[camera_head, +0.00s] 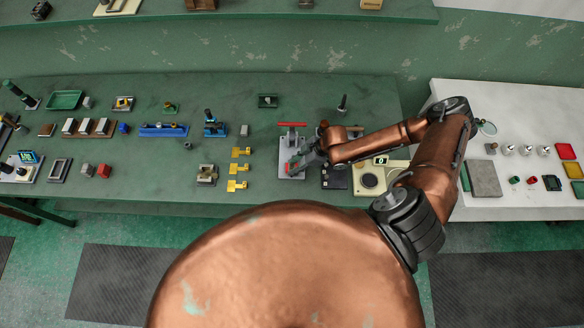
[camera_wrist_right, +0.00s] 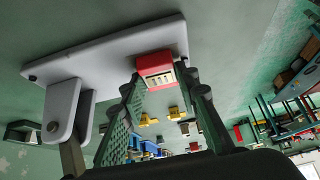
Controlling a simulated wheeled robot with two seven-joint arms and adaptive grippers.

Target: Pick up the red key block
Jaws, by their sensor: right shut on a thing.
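The red key block (camera_wrist_right: 155,66) sits between the fingertips of my right gripper (camera_wrist_right: 161,84) in the right wrist view, with a pale slotted face turned to the camera. The gripper is shut on it. Beside the block is the grey plate (camera_wrist_right: 110,50) of a stand; I cannot tell whether they touch. In the head view my right gripper (camera_head: 302,160) is over the grey stand (camera_head: 284,160), which has a red bar (camera_head: 291,124) at its back. The block is mostly hidden there. My left gripper is not in view.
Several yellow pieces (camera_head: 238,169) lie just left of the stand. A dark box (camera_head: 334,178) and a cream device (camera_head: 370,180) are to its right. A white table (camera_head: 520,205) stands farther right.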

